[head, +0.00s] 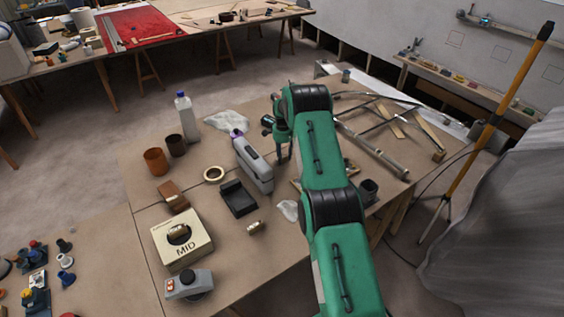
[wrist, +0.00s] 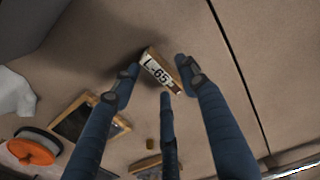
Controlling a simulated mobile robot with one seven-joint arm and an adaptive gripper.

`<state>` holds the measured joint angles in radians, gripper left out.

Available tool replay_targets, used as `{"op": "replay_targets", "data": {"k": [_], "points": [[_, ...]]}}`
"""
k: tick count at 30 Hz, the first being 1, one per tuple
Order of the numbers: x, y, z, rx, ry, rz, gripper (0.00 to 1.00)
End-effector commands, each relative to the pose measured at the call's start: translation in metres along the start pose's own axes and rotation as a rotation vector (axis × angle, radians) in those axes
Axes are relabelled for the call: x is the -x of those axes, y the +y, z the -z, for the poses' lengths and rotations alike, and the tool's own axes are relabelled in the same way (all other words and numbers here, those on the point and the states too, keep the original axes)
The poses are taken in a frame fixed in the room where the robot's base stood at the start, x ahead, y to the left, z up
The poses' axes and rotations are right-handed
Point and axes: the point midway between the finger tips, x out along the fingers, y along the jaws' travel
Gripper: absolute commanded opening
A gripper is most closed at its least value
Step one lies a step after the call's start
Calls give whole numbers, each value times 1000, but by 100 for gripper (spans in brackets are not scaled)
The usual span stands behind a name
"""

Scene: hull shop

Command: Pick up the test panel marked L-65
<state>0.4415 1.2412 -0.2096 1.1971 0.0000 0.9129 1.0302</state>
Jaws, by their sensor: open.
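The test panel marked L-65 (wrist: 157,70) is a small block with a white lettered face and brown edges. In the head view my gripper (head: 282,152) points down over the table beyond my green arm. I cannot make out the panel there.

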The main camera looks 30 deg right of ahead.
Motion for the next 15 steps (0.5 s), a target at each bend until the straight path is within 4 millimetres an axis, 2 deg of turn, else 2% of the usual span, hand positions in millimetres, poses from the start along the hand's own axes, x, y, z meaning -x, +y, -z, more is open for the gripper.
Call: {"op": "replay_targets", "data": {"k": [4, 15], "points": [[-13, 0, 0, 0, 0, 0, 44], [-17, 0, 0, 0, 0, 0, 44]]}}
